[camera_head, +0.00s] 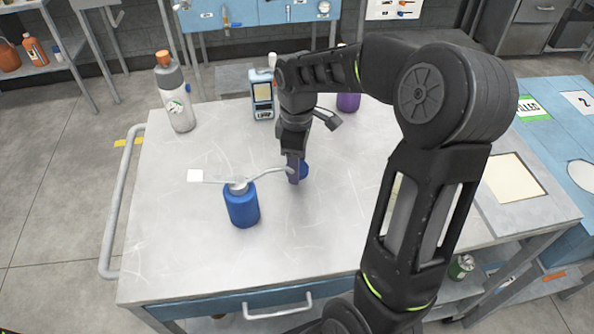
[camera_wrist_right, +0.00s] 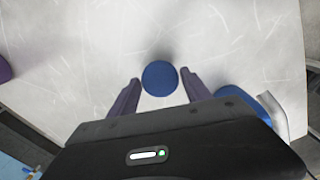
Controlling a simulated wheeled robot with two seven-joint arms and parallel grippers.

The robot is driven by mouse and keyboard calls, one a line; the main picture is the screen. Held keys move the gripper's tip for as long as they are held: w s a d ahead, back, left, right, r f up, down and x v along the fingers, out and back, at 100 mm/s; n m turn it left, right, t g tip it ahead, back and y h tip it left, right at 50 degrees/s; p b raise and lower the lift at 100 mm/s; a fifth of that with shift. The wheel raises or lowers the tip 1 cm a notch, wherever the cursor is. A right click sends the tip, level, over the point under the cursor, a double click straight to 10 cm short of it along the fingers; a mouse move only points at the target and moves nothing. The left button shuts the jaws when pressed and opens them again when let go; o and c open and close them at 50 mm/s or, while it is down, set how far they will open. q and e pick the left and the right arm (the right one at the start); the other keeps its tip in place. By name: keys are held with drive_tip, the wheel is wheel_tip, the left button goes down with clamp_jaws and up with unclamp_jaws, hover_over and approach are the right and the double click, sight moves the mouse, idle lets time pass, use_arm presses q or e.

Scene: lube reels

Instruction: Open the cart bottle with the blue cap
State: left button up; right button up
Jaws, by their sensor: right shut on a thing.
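My right gripper (camera_head: 297,176) points down over the middle of the cart top. Its purple fingers are shut on a round blue cap (camera_wrist_right: 160,78), which also shows beside the fingers in the head view (camera_head: 304,170). No bottle shows beneath this cap, and I cannot tell whether it touches the cart top. A blue bottle (camera_head: 241,208) with a grey top and a long thin spout stands upright to the left of the gripper. Part of a blue body, likely this bottle, shows at the lower right in the right wrist view (camera_wrist_right: 247,101). My left gripper is not in view.
The grey cart top (camera_head: 190,240) has free room at the front and left. A white bottle with an orange cap (camera_head: 176,98) stands at the back left. A grey container with a yellow label (camera_head: 262,95) and a purple object (camera_head: 348,102) stand at the back.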

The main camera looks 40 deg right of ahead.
drive_tip(key=shift+f, duration=1.85)
drive_tip(key=shift+f, duration=0.2)
drive_tip(key=o, duration=1.6)
drive_tip(key=shift+r, duration=0.1)
drive_tip(key=shift+c, duration=0.2)
drive_tip(key=shift+r, duration=0.1)
wheel_tip(320, 180, up, 12)
drive_tip(key=shift+r, duration=0.1)
